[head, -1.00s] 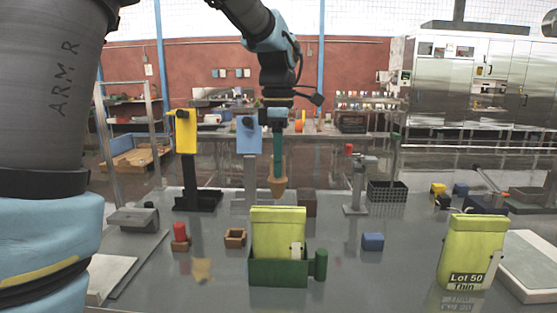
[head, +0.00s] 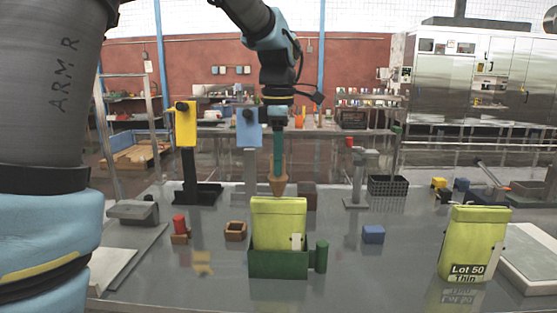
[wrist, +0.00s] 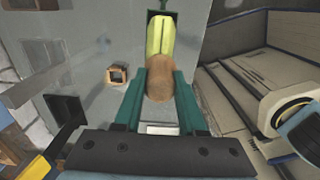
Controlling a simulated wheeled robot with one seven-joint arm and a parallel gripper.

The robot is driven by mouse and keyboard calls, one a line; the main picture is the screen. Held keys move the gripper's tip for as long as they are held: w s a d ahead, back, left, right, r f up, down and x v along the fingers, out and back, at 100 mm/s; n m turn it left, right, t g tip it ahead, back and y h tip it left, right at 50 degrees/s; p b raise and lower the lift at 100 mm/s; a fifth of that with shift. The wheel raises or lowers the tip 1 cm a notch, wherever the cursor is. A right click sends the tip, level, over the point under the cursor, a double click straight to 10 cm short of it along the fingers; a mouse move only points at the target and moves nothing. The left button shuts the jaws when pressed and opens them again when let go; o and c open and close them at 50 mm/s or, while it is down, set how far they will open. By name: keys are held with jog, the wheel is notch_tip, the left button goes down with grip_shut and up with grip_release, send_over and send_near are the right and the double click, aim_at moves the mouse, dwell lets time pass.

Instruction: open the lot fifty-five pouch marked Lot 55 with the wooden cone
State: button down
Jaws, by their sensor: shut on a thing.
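A yellow-green pouch (head: 278,220) stands upright in a green holder (head: 278,268). No lot label can be read on it. My gripper (head: 278,165) is shut on the wooden cone (head: 278,187), which points down. In the head view the cone's tip is at the pouch's top edge; I cannot tell if it touches. In the wrist view the cone (wrist: 160,78) sits between my green fingers (wrist: 159,100), over the near end of the pouch (wrist: 161,37). A second yellow-green pouch (head: 474,238), marked "Lot 50 Thin", stands at the right.
A small wooden square ring (head: 235,231) and a red-topped piece (head: 180,228) lie left of the holder. A blue block (head: 373,234) lies to its right. Yellow (head: 186,125) and blue (head: 249,130) uprights stand behind. The table between holder and right pouch is mostly clear.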

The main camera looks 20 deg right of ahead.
jog(key=shift+f, duration=0.6)
dwell(1.9)
notch_tip(320, 180, up, 6)
jog(key=p, duration=0.5)
jog(key=shift+r, duration=0.15)
dwell(0.4)
